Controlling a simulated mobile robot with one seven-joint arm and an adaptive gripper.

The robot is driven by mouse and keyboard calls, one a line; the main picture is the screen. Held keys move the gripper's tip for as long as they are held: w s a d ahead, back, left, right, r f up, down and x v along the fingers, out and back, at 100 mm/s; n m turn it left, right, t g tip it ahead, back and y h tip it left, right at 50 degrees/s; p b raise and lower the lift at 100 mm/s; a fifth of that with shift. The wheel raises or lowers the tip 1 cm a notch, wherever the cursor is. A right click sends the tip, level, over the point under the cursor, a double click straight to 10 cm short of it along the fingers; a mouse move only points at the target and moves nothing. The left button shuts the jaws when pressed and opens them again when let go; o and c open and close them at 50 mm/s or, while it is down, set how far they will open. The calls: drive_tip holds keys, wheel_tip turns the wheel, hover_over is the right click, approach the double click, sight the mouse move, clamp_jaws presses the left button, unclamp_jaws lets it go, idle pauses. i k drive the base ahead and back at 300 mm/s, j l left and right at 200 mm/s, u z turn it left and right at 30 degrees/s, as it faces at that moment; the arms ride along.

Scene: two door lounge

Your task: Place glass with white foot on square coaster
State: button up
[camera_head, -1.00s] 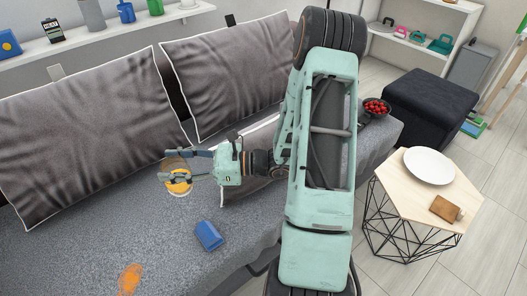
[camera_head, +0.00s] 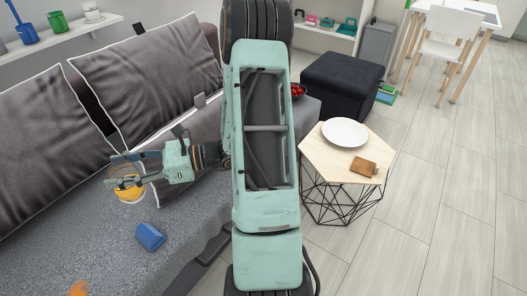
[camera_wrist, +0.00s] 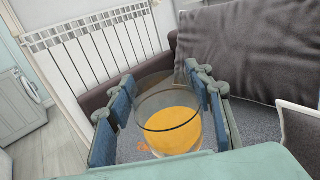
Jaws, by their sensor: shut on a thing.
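My gripper (camera_head: 123,170) is shut on a clear glass (camera_head: 130,194) holding orange liquid, above the grey sofa seat. A pale edge shows at the glass's base in the head view. In the wrist view the glass (camera_wrist: 170,122) sits upright or nearly so between the blue finger pads, its foot hidden. A flat brown squarish piece (camera_head: 364,167), possibly the square coaster, lies on the light wooden hexagonal side table (camera_head: 318,151). It is right of my arm, well apart from my gripper.
A white plate (camera_head: 345,132) takes up the table's back part. A black ottoman (camera_head: 343,82) and a bowl of red fruit (camera_head: 298,90) are behind. A blue object (camera_head: 150,237) lies on the sofa (camera_head: 185,215). Grey cushions (camera_head: 160,80) stand behind my gripper. Floor at right is open.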

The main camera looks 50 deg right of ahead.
sight(361, 170)
drive_tip(key=k+z, duration=0.15)
drive_tip(key=z, duration=0.15)
drive_tip(key=k+z, duration=0.15)
drive_tip(key=z, duration=0.2)
drive_tip(key=i+l+z, duration=0.1)
drive_tip(key=z, duration=2)
drive_tip(key=i+j, duration=0.45)
drive_tip(key=j, duration=0.2)
